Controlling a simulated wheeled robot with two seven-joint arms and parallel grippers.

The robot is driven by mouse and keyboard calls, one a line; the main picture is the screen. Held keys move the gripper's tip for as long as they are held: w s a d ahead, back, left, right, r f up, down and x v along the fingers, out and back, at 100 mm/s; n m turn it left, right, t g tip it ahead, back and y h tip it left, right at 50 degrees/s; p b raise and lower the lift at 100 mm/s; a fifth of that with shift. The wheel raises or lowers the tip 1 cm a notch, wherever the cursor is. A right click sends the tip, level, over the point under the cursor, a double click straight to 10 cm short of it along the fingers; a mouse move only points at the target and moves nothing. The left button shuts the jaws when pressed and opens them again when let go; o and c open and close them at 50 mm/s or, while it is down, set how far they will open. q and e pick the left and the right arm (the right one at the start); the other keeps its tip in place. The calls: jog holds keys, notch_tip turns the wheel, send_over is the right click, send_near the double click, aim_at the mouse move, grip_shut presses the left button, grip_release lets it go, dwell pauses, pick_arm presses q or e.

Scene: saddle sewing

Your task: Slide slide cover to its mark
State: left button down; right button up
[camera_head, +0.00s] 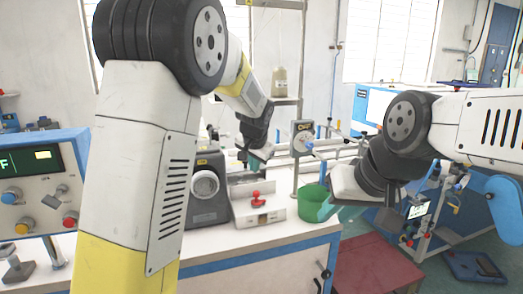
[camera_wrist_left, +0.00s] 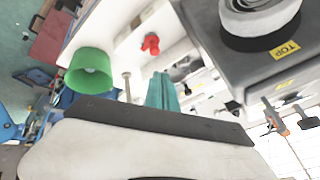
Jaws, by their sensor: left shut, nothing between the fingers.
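A grey machine (camera_head: 207,200) with a round white dial stands on the white bench. It is at the upper right in the left wrist view (camera_wrist_left: 245,75), with a yellow "TOP" label. Beside it is a low white block (camera_head: 262,217) with a red knob (camera_head: 257,199); the knob also shows in the left wrist view (camera_wrist_left: 150,43). I cannot tell which part is the slide cover, or see its mark. My left gripper (camera_head: 255,163), with teal fingers, is shut and empty above the block, beside the machine. My right gripper (camera_head: 328,210) is by the bucket; its jaws are unclear.
A green bucket (camera_head: 311,204) is at the bench's right end. A control box (camera_head: 40,185) with a screen and knobs is at the left. A red table (camera_head: 375,265) stands lower right. The bench front (camera_head: 245,240) is clear. Apparatus with a dial (camera_head: 303,138) stands behind.

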pick_arm(q)
jog(key=s+a+r+n+g+h, duration=0.1)
jog(key=s+a+r+n+h, duration=0.15)
jog(key=s+a, duration=0.45)
jog(key=s+a+r+n+h, duration=0.1)
jog(key=s+a+r+n, duration=0.15)
jog(key=s, duration=0.85)
jog(key=s+a+n, duration=0.1)
jog(key=s+a, duration=0.1)
jog(key=s, duration=1.2)
jog(key=shift+s+a+f+t+y, duration=0.2)
jog(key=shift+s+a+t+y, duration=0.1)
jog(key=shift+y, duration=0.15)
